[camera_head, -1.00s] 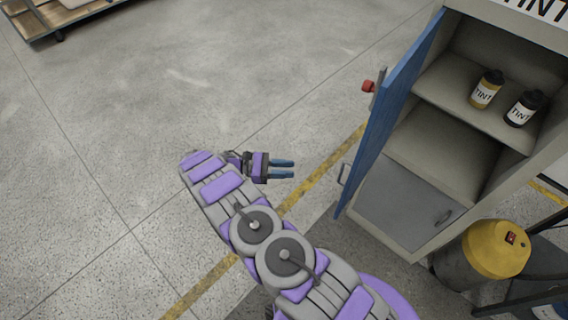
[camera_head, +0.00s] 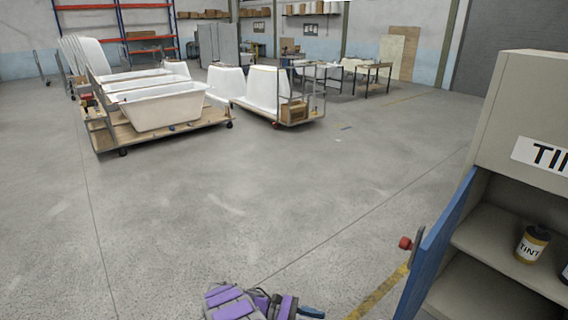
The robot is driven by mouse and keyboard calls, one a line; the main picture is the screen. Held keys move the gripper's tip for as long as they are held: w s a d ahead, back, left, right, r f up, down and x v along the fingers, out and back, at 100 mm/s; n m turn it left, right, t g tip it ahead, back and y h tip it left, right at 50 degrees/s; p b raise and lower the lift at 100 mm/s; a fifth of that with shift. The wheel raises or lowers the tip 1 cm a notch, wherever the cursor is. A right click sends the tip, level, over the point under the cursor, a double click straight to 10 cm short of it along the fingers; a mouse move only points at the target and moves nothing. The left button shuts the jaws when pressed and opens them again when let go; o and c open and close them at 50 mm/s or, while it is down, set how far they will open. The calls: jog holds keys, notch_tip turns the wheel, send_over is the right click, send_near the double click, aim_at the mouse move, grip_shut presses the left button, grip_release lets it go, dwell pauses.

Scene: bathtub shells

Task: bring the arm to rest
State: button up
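My arm shows only at the bottom edge, its purple and grey upper part just in frame. My gripper (camera_head: 312,312) is at the bottom edge, pointing right, with a blue finger partly visible. The rest of it is cut off by the frame, so its opening does not show. I see nothing held in the visible part. The gripper is over the bare floor, left of the cabinet's open blue door (camera_head: 437,250) and apart from it.
The tint cabinet (camera_head: 530,95) stands close at right, with a yellow-labelled tint bottle (camera_head: 532,244) on its shelf. A red knob (camera_head: 405,243) is beside the door. Carts with white bathtub shells (camera_head: 160,108) stand farther back. The floor between is clear.

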jog(key=s+d+r+m+g+y+b, duration=0.1)
jog(key=s+d+r+m+y+b, duration=0.25)
jog(key=s+r+y, duration=0.35)
jog(key=s+d+r+m+y+b, duration=0.2)
jog(key=s+r+m+y+b, duration=0.3)
jog(key=s, duration=0.4)
jog(key=s+m+t+y+b, duration=0.3)
jog(key=s+m+y+b, duration=0.2)
jog(key=s, duration=1.4)
jog(key=shift+s+a+f+m, duration=0.35)
jog(key=shift+a+f+m, duration=0.1)
jog(key=shift+m, duration=0.5)
jog(key=shift+w, duration=0.15)
